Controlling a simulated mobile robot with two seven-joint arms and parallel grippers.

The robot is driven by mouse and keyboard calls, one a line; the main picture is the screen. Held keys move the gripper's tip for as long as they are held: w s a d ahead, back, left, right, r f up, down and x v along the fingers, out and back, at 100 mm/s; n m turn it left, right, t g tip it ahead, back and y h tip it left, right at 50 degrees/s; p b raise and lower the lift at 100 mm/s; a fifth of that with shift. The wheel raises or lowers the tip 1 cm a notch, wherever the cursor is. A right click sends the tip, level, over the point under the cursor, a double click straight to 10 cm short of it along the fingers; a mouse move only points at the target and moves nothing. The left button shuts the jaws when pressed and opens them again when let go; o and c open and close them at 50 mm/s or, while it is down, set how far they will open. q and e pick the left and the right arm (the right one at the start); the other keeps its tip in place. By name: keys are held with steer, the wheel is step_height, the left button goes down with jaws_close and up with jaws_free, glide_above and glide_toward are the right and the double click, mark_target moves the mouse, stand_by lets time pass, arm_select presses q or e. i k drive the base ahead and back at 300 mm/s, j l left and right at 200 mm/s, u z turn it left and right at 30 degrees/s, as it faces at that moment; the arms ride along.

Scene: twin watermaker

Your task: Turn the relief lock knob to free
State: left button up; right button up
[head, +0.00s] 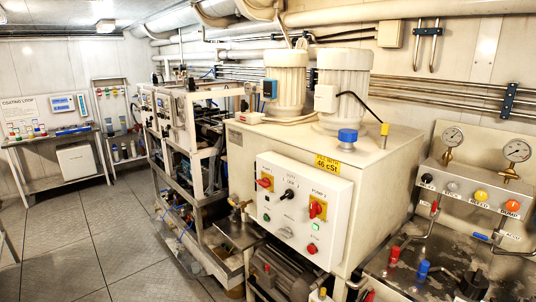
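A row of round knobs sits on a light manifold block (458,193) below two gauges at the right of the head view. From left to right they are a black knob (427,178), a grey knob (452,186), a yellow knob (481,195) and an orange knob (513,206). Small labels lie under them, too blurred to read surely. I cannot tell which one is the relief lock knob or how it is set. Neither of my grippers shows in the head view.
A large cream tank (384,185) with two motors and a switch panel (293,212) stands in the middle. Red (394,254) and blue (423,268) capped fittings and pipes lie below the manifold. Open tiled floor (100,245) is at the left.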

mark_target(452, 186)
steer(key=z, duration=1.4)
